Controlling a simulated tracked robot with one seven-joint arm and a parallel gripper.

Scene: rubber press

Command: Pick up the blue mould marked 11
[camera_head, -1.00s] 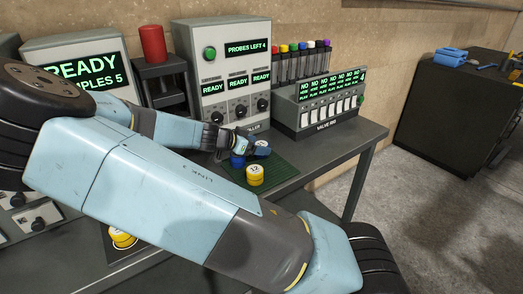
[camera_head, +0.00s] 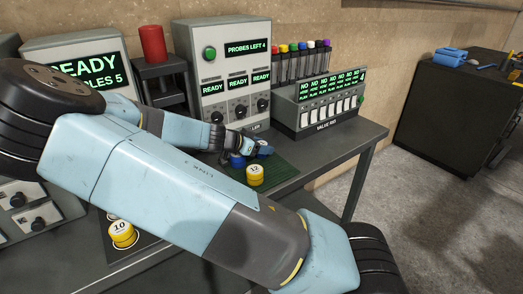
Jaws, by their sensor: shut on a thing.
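My gripper (camera_head: 253,145) is at the back of the green mat (camera_head: 284,169), in front of the probe machine. It is shut on a blue mould (camera_head: 264,148) at its fingertips; the number on it is too small to read. Another blue piece (camera_head: 237,160) shows just below the gripper, partly hidden by my arm. A yellow mould marked 12 (camera_head: 255,171) sits on the mat, in front of the gripper. My arm hides the left part of the mat.
A probe machine (camera_head: 221,75) and a valve box (camera_head: 322,100) with a rack of coloured tubes (camera_head: 302,62) stand behind. A yellow mould marked 10 (camera_head: 122,231) lies at lower left. A red cylinder (camera_head: 152,44) stands on a dark press. The bench's right end is clear.

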